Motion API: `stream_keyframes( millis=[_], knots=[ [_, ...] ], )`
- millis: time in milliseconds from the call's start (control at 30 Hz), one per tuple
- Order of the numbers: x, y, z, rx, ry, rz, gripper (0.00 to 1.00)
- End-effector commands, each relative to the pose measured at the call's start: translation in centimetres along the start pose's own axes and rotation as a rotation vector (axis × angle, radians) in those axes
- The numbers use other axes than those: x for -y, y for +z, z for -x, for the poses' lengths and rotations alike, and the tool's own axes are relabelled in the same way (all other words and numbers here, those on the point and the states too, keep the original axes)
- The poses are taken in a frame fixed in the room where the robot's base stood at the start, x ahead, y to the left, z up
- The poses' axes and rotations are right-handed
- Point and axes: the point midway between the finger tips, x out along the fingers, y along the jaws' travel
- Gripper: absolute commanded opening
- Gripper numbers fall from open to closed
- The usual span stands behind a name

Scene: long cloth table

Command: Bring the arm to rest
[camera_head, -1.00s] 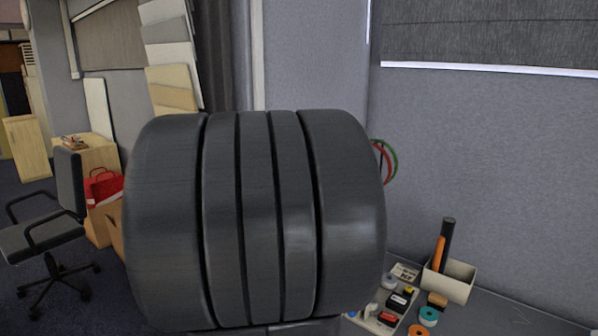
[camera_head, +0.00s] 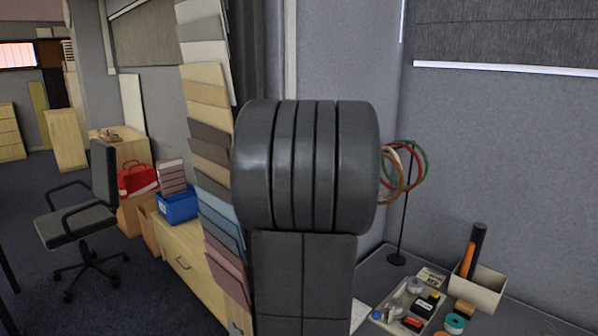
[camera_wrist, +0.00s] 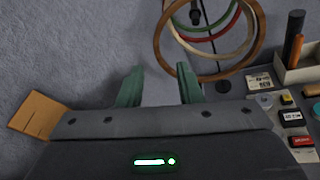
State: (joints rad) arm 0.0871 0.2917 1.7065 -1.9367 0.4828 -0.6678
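My gripper (camera_wrist: 160,85) shows in the wrist view as two green fingers standing apart, with no object visible between them. It is open. In the head view my own dark grey arm fills the middle, and my gripper cannot be seen there. The arm stands upright in front of the wall and hides part of the table.
A stand with coloured rings (camera_head: 405,165) is right of my arm; the rings (camera_wrist: 215,40) appear beyond my fingers. A box with dark and orange rolls (camera_head: 480,287) and a tray of small items (camera_head: 412,300) stand on the table (camera_head: 372,268). A chair (camera_head: 85,210) is left.

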Motion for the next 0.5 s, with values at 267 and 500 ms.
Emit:
stream_keyframes(
  millis=[267, 500],
  knots=[
    [0.0, 0.1, -4.5, 0.0, -0.002, 0.001, 0.32],
    [-0.3, 0.5, -3.8, 0.0, 0.001, 0.0, 0.32]
  ],
)
